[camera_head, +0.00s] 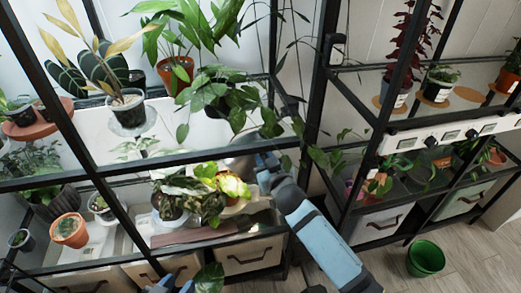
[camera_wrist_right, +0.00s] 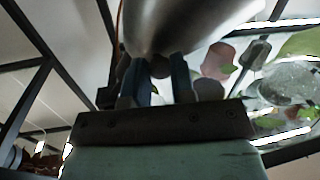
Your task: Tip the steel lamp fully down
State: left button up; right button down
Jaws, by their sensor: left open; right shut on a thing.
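The steel lamp (camera_wrist_right: 190,25) fills the top of the right wrist view as a smooth, shiny, rounded shade. In the head view only a grey part of it (camera_head: 240,161) shows, among leaves under the middle shelf. My right gripper (camera_head: 263,161) reaches up to it from the lower right. In the right wrist view my right gripper (camera_wrist_right: 166,75) has its two blue fingers close together at the shade's lower end, shut on the lamp. The exact grip spot is partly hidden. My left gripper (camera_head: 168,285) is open at the bottom edge, next to a leaf, and mostly out of view.
Black shelf frames with potted plants surround my right arm. A plant with yellow-green leaves (camera_head: 232,186) stands just below the lamp. A green pot (camera_head: 425,258) stands on open floor at the right.

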jog(key=shift+d+f+n, duration=0.1)
jog(key=shift+d+n, duration=0.1)
jog(key=shift+n, duration=0.1)
jog(key=c, duration=1)
grip_release()
jog(key=shift+w, duration=0.1)
jog(key=shift+o, duration=0.2)
jog(key=shift+d, duration=0.1)
